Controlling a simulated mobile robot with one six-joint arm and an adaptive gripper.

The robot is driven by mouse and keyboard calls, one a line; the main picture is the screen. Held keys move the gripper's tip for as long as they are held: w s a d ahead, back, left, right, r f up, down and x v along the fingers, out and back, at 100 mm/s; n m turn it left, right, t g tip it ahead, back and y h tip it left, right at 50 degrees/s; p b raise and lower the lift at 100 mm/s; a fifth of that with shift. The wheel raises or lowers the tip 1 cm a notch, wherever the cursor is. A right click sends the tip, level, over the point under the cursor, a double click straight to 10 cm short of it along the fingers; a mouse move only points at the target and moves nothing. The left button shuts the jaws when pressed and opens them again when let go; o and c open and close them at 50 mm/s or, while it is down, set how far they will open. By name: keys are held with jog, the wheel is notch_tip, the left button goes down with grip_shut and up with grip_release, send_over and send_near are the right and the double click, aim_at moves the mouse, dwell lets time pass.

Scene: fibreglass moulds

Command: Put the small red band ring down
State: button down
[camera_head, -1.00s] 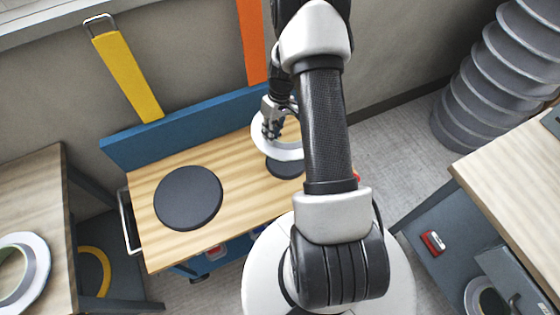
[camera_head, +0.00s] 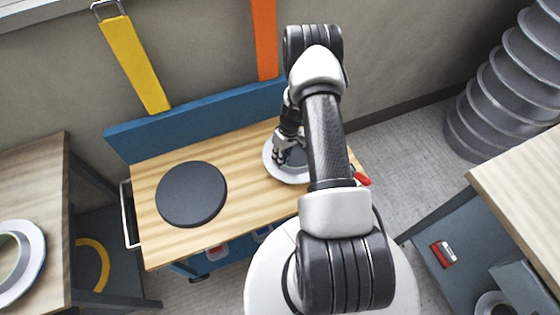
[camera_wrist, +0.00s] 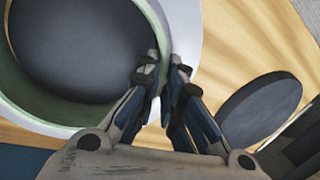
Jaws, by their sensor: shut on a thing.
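My gripper (camera_head: 281,156) is shut on the wall of a ring (camera_head: 284,177), over the right part of the wooden cart top. The ring has a white flange and a greenish inner wall in the wrist view (camera_wrist: 186,28); I see no red band on it. A dark round pad (camera_wrist: 85,40) shows through its opening. The ring looks low over the pad, but I cannot tell whether it touches the top. In the wrist view the gripper's fingertips (camera_wrist: 164,72) pinch the wall. My arm hides part of the ring in the head view.
A second dark round pad (camera_head: 191,194) lies on the left of the wooden top (camera_head: 245,205). A blue back panel (camera_head: 200,120) runs behind it. A red object (camera_head: 361,179) is at the right edge. Another white-flanged ring (camera_head: 30,270) lies on the left table.

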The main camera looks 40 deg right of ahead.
jog(key=shift+f, duration=0.3)
jog(key=shift+f, duration=0.2)
jog(key=c, duration=1.7)
grip_release()
jog(key=shift+r, duration=0.1)
